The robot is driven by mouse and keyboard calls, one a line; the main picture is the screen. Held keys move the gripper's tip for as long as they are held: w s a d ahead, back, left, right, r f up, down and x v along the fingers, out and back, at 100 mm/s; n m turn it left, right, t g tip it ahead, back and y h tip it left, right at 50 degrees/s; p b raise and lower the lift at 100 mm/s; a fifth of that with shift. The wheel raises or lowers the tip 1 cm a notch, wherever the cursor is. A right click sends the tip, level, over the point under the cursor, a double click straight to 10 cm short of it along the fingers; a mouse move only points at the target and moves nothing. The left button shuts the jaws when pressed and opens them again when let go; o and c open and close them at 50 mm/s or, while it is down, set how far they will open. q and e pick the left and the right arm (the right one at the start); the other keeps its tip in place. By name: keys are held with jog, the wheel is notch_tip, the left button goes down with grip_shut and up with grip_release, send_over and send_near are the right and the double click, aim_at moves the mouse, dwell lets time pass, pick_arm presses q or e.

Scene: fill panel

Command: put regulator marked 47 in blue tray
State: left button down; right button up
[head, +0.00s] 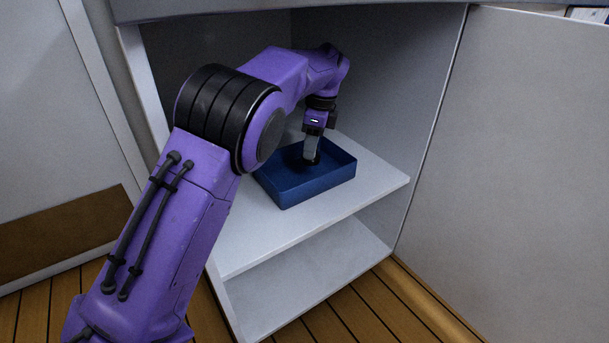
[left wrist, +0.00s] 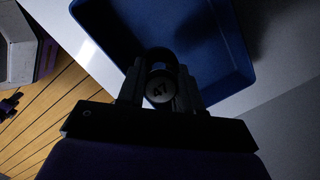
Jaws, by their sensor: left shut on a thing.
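The blue tray (head: 330,181) sits on the upper shelf inside an open cabinet. It also shows in the left wrist view (left wrist: 228,45). My left gripper (head: 311,158) points down into the tray's space. In the left wrist view the left gripper (left wrist: 160,88) is shut on a dark round regulator (left wrist: 159,87) with the number 47 on its face. The regulator is over the tray. I cannot tell whether it touches the tray floor. In the head view the regulator is mostly hidden by the gripper. My right gripper is not in view.
The white shelf (head: 250,235) has bare room in front of the tray, with a lower shelf (head: 310,272) beneath it. Cabinet walls stand close behind and beside the tray. A large door panel (head: 520,150) stands at the right. The floor is wooden planks.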

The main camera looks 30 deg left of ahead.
pick_arm(q)
notch_tip(320, 180, down, 3)
jog(key=shift+f+b, duration=0.1)
jog(key=shift+b, duration=0.35)
notch_tip(320, 180, down, 3)
jog(key=shift+f+b, duration=0.2)
jog(key=shift+b, duration=0.7)
jog(key=c, duration=0.8)
grip_release()
jog(key=shift+o, duration=0.2)
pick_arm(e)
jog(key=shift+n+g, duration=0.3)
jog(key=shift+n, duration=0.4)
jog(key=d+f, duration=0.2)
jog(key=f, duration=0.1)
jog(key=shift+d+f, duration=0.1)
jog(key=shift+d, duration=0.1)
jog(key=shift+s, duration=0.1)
